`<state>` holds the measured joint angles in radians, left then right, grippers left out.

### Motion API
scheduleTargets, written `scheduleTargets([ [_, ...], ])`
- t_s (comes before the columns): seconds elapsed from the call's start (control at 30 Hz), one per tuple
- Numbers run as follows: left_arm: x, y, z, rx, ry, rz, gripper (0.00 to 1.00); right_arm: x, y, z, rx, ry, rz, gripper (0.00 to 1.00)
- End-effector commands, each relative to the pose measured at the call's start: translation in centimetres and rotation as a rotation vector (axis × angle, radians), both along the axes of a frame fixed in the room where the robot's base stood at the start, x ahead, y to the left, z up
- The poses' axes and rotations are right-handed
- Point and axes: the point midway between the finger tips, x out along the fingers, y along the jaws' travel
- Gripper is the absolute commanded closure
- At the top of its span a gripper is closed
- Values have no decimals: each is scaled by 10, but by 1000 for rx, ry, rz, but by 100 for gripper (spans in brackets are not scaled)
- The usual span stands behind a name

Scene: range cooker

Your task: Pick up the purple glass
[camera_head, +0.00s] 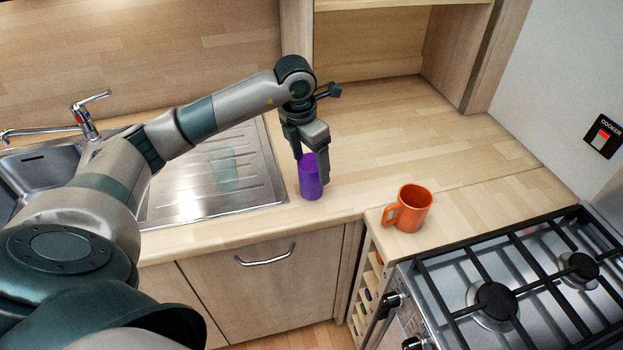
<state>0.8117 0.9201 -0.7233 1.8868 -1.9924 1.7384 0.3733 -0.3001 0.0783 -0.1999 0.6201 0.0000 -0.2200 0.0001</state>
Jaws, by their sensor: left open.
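The purple glass (311,182) stands upright on the wooden worktop, just right of the sink's draining board. My left gripper (311,167) points down over the glass, with its fingers at the glass's upper part. The jaws are open, one finger near the left of the rim and one in front of the right side. I cannot tell whether either finger touches the glass. The fingers hide part of its rim. My right gripper is not in view.
An orange mug (408,208) stands to the right, near the cooker (495,300). The tap (85,117) is at the far left. The worktop behind the mug is clear.

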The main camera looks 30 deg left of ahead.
Motion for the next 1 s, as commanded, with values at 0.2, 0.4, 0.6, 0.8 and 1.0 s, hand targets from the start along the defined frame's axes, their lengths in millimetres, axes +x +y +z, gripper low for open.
scheduleTargets([
  [0.2,2,-5,-19,-1,4,1,24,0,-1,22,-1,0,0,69],
  [0.4,5,-6,-40,-1,1,0,24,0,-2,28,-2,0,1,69],
  [0.6,6,-6,-44,1,0,0,24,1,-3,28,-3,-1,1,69],
  [0.8,6,-6,-43,0,0,0,24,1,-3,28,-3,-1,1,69],
  [1.0,6,-6,-43,0,0,0,43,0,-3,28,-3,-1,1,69],
])
